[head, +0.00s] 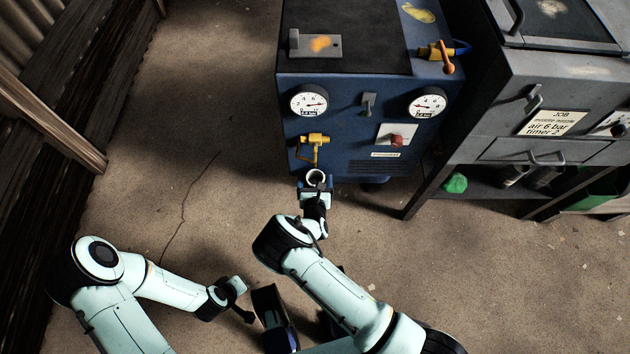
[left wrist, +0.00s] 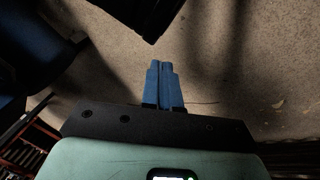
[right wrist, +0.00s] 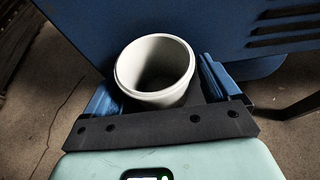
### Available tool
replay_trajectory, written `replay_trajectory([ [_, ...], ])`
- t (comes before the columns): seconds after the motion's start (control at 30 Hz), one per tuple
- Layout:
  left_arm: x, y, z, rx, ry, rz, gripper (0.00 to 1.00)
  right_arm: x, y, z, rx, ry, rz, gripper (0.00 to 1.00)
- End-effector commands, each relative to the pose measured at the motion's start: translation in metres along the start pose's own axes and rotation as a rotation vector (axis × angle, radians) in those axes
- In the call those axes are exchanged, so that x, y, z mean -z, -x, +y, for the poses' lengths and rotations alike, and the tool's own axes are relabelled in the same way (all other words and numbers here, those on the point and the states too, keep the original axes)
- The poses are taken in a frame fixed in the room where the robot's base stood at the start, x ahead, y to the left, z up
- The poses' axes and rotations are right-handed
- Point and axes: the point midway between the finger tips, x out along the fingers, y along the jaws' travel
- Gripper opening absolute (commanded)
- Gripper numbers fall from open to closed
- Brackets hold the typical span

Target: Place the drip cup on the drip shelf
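The drip cup (head: 316,177) is a pale grey, open-topped cup in front of the blue cabinet, just below the yellow tap (head: 314,140). In the right wrist view the empty-looking cup (right wrist: 155,70) stands upright between the blue fingers of my right gripper (right wrist: 160,88), which is shut on it. In the head view my right gripper (head: 315,190) reaches towards the cabinet front. I cannot make out the drip shelf; the cup and gripper cover the area under the tap. My left gripper (left wrist: 165,85) has its blue fingers together, with nothing between them, over the floor.
The blue cabinet (head: 345,85) carries gauges, a switch and a red knob. A grey workbench (head: 500,100) stands to its right, with a green lump (head: 454,183) on its lower shelf. The concrete floor (head: 200,130) to the left is clear.

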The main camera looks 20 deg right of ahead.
Motion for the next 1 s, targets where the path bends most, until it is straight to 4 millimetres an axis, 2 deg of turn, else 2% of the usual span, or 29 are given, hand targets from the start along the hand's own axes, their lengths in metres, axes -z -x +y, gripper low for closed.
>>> replay_trajectory([
  [0.27,-0.001,0.001,0.000,0.000,0.000,-0.002,0.00,-0.002,0.001,0.000,0.000,0.000,0.000,0.89],
  [0.37,-0.005,0.005,0.002,-0.001,-0.001,-0.014,0.00,-0.004,0.007,0.000,0.000,0.000,0.001,0.89],
  [0.47,-0.013,0.014,0.004,-0.003,-0.003,-0.041,0.00,-0.006,0.022,0.000,0.000,0.000,0.002,0.89],
  [0.8,-0.051,0.046,0.014,-0.011,-0.013,-0.161,0.00,-0.006,0.094,0.000,-0.001,0.001,0.002,0.89],
  [1.0,-0.061,0.054,0.016,-0.012,-0.015,-0.193,0.00,-0.004,0.117,0.000,0.000,0.001,0.001,0.89],
])
